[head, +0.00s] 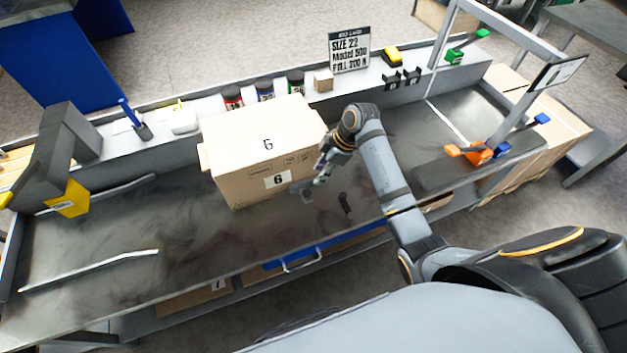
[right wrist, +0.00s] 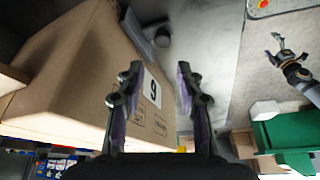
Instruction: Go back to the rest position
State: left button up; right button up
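My right gripper (head: 322,172) is in front of the right part of a large cardboard box (head: 262,150) marked 6, over the workbench. In the right wrist view my right gripper (right wrist: 156,78) has its two fingers well apart with nothing gripped between them. The box (right wrist: 85,75) lies behind and to the left of the fingers there; I cannot tell whether they touch it. The head view does not show my left gripper. In the right wrist view a gripper, apparently my left one (right wrist: 287,55), hangs with spread fingers over the floor, empty.
The grey workbench (head: 90,240) has metal guide rails on its left part. A metal frame with orange and blue clamps (head: 480,152) stands at the right.

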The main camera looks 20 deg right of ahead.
jog(key=shift+v, duration=0.95)
jog(key=s+d+f+m+t+h, duration=0.1)
jog(key=s+d+m+h, duration=0.15)
jog(key=s+m, duration=0.55)
jog(key=s+d+f+m+t+h, duration=0.1)
jog(key=s+d+m+h, duration=0.3)
jog(key=s, duration=0.8)
jog(key=s+f+m+g+y+p, duration=0.1)
jog(key=s+f, duration=0.1)
jog(key=f, duration=1.1)
jog(key=s+f+p, duration=0.2)
jog(key=f, duration=1.1)
jog(key=s+f, duration=0.6)
jog(key=s, duration=0.2)
jog(key=s+d+f+g+p, duration=0.1)
jog(key=s+f, duration=0.5)
jog(key=s, duration=0.2)
jog(key=shift+s+d+p, duration=0.25)
jog(key=shift+s+p, duration=0.05)
